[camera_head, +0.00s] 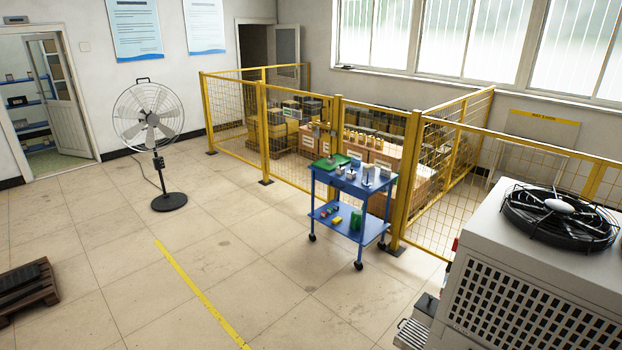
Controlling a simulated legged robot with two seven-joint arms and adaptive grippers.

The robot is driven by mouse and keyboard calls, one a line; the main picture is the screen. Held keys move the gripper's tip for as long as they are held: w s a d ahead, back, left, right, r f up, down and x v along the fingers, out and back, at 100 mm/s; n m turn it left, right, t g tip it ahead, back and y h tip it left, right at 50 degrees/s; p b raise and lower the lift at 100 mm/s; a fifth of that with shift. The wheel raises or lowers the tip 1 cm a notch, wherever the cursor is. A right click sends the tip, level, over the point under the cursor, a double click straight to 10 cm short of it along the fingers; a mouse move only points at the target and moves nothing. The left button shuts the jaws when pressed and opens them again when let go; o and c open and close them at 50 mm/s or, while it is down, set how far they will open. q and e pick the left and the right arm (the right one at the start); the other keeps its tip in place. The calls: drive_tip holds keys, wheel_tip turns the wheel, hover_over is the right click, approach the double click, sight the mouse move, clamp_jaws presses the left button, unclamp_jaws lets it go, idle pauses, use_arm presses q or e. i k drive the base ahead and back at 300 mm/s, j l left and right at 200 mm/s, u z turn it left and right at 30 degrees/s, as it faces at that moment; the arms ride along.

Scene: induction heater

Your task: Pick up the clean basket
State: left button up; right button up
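I cannot make out any thing that is clearly the clean basket. A blue two-shelf cart (334,221) on casters stands in front of the yellow mesh fence, right of centre. Its top shelf holds a green tray-like item (331,162) and several small pale items; they are too small to identify. Its lower shelf holds a green container (356,218) and a few small red, green and yellow items. Neither of my grippers shows in the head view.
A yellow mesh fence (235,122) encloses stacked boxes behind the cart. A pedestal fan (152,118) stands to the left. A white unit with a black fan (530,275) fills the lower right. A wooden pallet (28,288) lies at the left edge. The middle floor is clear.

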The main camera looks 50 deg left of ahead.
sight(351, 174)
drive_tip(key=i+j+u, duration=0.75)
drive_tip(key=j+u, duration=0.2)
